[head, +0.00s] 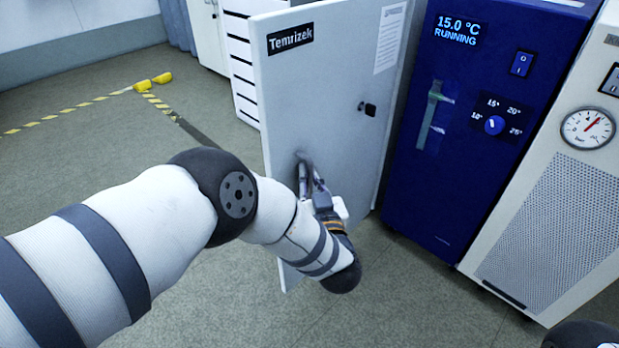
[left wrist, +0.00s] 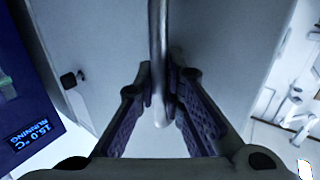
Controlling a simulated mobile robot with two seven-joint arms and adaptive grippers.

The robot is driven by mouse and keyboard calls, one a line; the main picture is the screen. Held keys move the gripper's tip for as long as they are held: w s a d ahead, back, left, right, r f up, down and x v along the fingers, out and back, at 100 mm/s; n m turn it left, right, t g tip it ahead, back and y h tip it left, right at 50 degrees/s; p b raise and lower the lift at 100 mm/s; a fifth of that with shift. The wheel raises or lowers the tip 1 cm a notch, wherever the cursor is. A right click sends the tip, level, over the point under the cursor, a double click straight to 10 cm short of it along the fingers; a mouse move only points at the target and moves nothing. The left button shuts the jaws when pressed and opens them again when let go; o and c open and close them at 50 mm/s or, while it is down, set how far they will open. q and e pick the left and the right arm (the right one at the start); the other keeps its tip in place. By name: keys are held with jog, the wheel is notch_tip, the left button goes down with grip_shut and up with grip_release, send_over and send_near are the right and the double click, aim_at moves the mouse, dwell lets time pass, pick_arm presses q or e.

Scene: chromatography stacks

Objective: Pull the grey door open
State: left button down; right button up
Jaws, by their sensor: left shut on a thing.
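The grey door (head: 325,80) carries a "Temrizek" label at its upper left and a black latch (head: 369,108) towards its right side. It stands at a steep angle to the front of the blue cabinet beside it, its left edge out towards me. My left gripper (head: 306,178) is at the lower part of the door, shut on its upright bar handle (left wrist: 157,50). In the left wrist view the bar runs between the two fingers (left wrist: 163,95), with the door surface (left wrist: 205,45) behind. The fingers partly hide the handle. My right gripper is out of view.
The blue cabinet (head: 420,190), reading 15.0 °C RUNNING, stands right of the door. A white unit (head: 545,230) with a gauge is further right. White drawers (head: 243,75) stand behind the door.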

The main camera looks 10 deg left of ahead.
pick_arm(q)
jog(key=shift+s+f, duration=0.15)
jog(key=shift+f, duration=0.05)
jog(key=c, duration=1.9)
grip_release()
jog(key=shift+c, duration=0.2)
jog(key=shift+r, duration=0.1)
jog(key=v, duration=1.2)
jog(key=shift+d+r, duration=0.1)
